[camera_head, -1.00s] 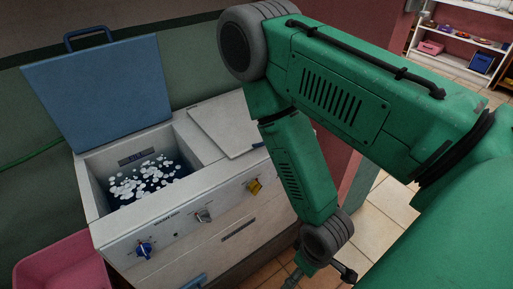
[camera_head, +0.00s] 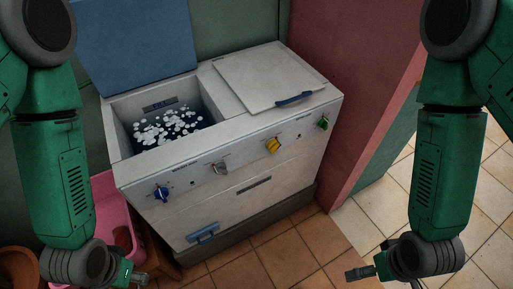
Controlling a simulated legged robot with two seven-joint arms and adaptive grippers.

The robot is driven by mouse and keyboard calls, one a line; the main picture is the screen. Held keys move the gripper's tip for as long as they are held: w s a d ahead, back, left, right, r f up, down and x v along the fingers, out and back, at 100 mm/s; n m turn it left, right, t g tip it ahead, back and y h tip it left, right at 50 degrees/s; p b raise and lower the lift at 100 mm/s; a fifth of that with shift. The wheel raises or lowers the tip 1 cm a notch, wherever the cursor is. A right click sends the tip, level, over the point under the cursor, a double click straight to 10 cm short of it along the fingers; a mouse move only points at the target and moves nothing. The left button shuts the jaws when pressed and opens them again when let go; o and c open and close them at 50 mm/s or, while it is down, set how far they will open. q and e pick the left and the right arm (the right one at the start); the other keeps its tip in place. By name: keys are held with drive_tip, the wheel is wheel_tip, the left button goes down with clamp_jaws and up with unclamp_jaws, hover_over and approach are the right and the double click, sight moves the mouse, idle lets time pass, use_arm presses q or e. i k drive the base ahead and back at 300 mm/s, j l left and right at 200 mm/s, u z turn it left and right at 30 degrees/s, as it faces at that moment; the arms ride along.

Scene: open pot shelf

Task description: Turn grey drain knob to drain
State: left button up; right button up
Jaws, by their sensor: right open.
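The grey drain knob (camera_head: 221,168) sits on the front panel of a white twin-tub washer (camera_head: 207,190), between the blue and yellow knobs. My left gripper (camera_head: 138,278) is low at the left, below and to the left of the panel, partly cut off by the bottom edge. It is too small and dark to tell whether it is open or shut. My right gripper (camera_head: 358,274) is low at the right, on its side over the floor, open and apart from the washer. Neither gripper touches the knob.
The panel also carries a blue knob (camera_head: 161,193), yellow knob (camera_head: 273,146) and green knob (camera_head: 323,123). A blue lid (camera_head: 135,40) stands open over the tub with foamy water. A pink basin (camera_head: 112,215) stands left. Tiled floor (camera_head: 290,246) lies clear in front.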

sight(219, 168)
drive_tip(key=k+l+u, duration=0.15)
drive_tip(key=l, duration=0.25)
drive_tip(key=k+l+u, duration=0.1)
drive_tip(key=l, duration=0.25)
drive_tip(key=k+l+u, duration=0.15)
drive_tip(key=k+l, duration=0.15)
